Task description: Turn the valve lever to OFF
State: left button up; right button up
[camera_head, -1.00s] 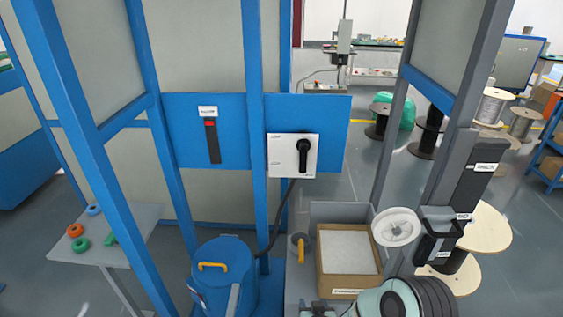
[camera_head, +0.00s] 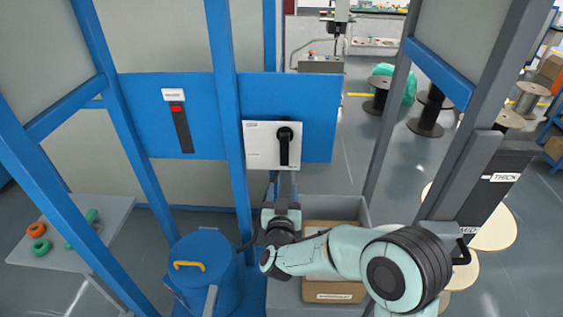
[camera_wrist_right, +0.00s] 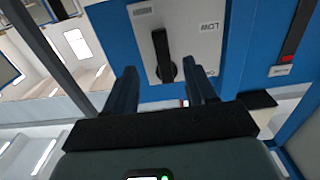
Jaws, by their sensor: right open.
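The valve lever (camera_head: 285,147) is a black handle on a white plate (camera_head: 258,146) fixed to a blue panel. In the head view it points straight down. My right gripper (camera_head: 285,186) is just below the lever, pointing toward the plate. Gaps show on both sides; how far the fingertips are from the plate is hard to tell. The plate's small labels are hard to read. My left gripper is not in view.
A black slot with a red mark (camera_head: 181,128) is on the panel to the left. A blue post (camera_head: 228,110) stands just left of the plate. A blue drum (camera_head: 205,270) and a cardboard box (camera_head: 335,291) are below. A grey side table (camera_head: 75,257) holds rings.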

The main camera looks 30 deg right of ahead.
aim_at(284, 163)
jog(key=p+x, duration=0.2)
jog(key=x, duration=1)
jog(key=shift+w, duration=0.1)
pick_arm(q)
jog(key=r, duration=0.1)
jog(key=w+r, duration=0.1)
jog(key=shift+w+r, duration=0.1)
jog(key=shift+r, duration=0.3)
pick_arm(e)
jog(key=shift+a, duration=0.1)
grip_shut()
